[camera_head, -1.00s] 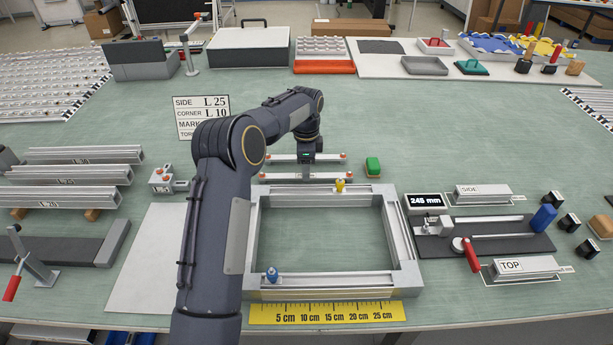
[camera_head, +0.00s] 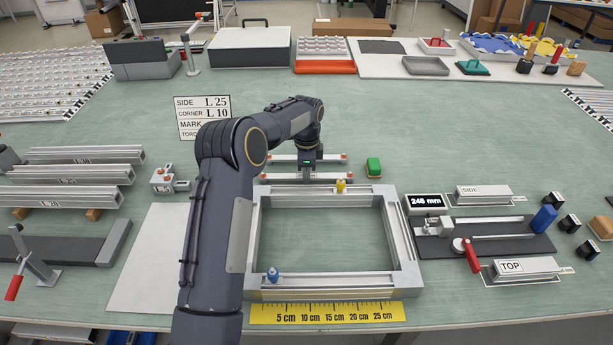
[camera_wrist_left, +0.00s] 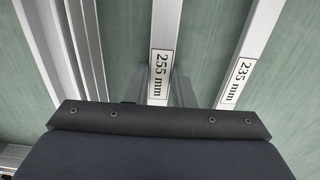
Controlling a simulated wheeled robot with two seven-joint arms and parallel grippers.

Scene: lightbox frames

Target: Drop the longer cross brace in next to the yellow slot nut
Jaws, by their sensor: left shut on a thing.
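The longer cross brace, labelled 255 mm (camera_wrist_left: 175,25), is the nearer of two silver bars in the head view (camera_head: 280,178). It lies just behind the frame with orange-red marks near its ends. My left gripper (camera_head: 306,177) is down at its middle, shut on it. The shorter brace, labelled 235 mm (camera_wrist_left: 260,30), lies parallel behind it (camera_head: 285,158). The yellow slot nut (camera_head: 340,186) sits on the far rail of the rectangular aluminium frame (camera_head: 402,235), right of the gripper. My right gripper is not in view.
A blue nut (camera_head: 272,274) sits on the near rail at the left. A yellow ruler (camera_head: 325,313) runs along the frame's front. The frame's inside is clear. My left arm hides part of the frame's left side.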

